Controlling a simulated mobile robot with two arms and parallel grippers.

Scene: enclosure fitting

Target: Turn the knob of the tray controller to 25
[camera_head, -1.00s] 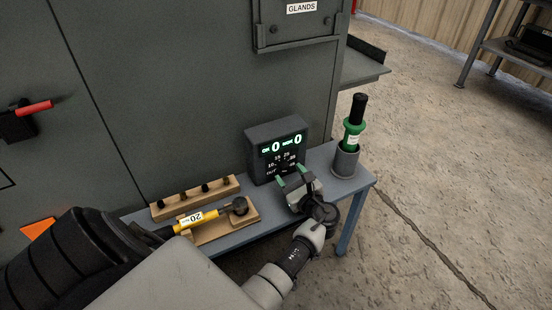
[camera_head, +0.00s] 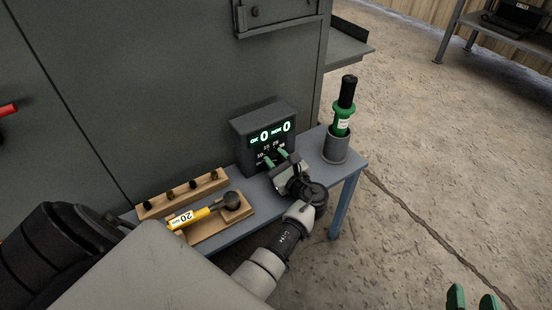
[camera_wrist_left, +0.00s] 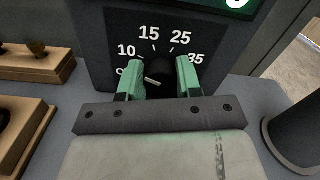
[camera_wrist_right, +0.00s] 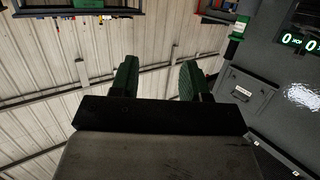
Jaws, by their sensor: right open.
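The tray controller (camera_head: 247,139) is a dark box on the blue bench, its green display reading zeros. In the left wrist view its dial (camera_wrist_left: 165,25) shows 10, 15, 25, 35 and a partly hidden mark at far left. The black knob (camera_wrist_left: 161,70) has a white pointer aimed left, towards that mark. My left gripper (camera_head: 276,159) is at the dial, with its green fingers (camera_wrist_left: 162,78) on either side of the knob. I cannot tell whether they touch it. My right gripper (camera_head: 473,298) is open and empty, low at the right, away from the bench.
A green-and-black tool stands in a grey holder (camera_head: 336,150) right of the controller. A wooden rack (camera_head: 183,193) and a yellow tool marked 20 (camera_head: 188,217) lie to its left. The grey cabinet (camera_head: 150,90) rises behind. Open floor lies to the right.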

